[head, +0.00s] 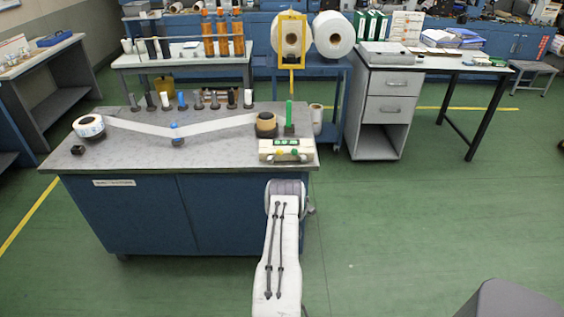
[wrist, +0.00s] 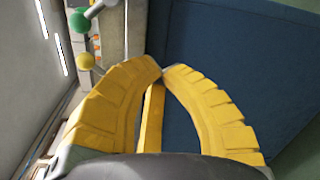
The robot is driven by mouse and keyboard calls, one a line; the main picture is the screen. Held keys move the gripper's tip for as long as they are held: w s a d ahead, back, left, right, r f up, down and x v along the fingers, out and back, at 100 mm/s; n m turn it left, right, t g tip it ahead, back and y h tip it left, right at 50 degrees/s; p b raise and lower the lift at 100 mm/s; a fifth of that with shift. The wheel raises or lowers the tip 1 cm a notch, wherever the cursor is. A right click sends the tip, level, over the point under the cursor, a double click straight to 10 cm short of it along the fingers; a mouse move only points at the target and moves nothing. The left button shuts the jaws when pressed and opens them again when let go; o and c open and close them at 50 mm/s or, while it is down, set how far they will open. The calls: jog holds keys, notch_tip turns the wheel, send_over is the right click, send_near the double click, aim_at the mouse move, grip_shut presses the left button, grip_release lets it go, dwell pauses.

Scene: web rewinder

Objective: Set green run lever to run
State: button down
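The green run lever appears in the wrist view as a green ball knob (wrist: 78,22) on a grey rod, at the upper left. A yellow ball knob (wrist: 85,61) is just below it. In the head view, the cream control box (head: 286,150) sits at the bench's front right corner, with small green and yellow knobs on it. My gripper (wrist: 161,69) has yellow fingers with tips together, nothing held between them. It is to the right of the knobs in the wrist view and apart from them. My arm hides the gripper in the head view.
The blue bench (head: 130,215) carries a white roll (head: 89,127), a web strip and a brown roll (head: 265,124). A green upright post (head: 289,113) stands behind the control box. The bench's blue side fills much of the wrist view. Green floor is free to the right.

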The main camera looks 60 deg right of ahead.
notch_tip(320, 180, up, 6)
jog(key=n, duration=0.2)
jog(key=n+h, duration=0.1)
jog(key=n, duration=0.1)
jog(key=n+t+h, duration=0.1)
jog(key=n, duration=0.1)
jog(key=shift+f+n, duration=0.25)
jog(key=shift+n, duration=0.05)
jog(key=shift+d, duration=0.15)
jog(key=p, duration=0.3)
send_near(290, 156)
jog(key=d, duration=0.1)
jog(key=w+d, duration=0.1)
jog(key=d, duration=0.1)
jog(key=shift+w+h, duration=0.25)
jog(key=shift+h, duration=0.05)
jog(key=shift+b+x, duration=0.45)
jog(key=shift+x, duration=1.2)
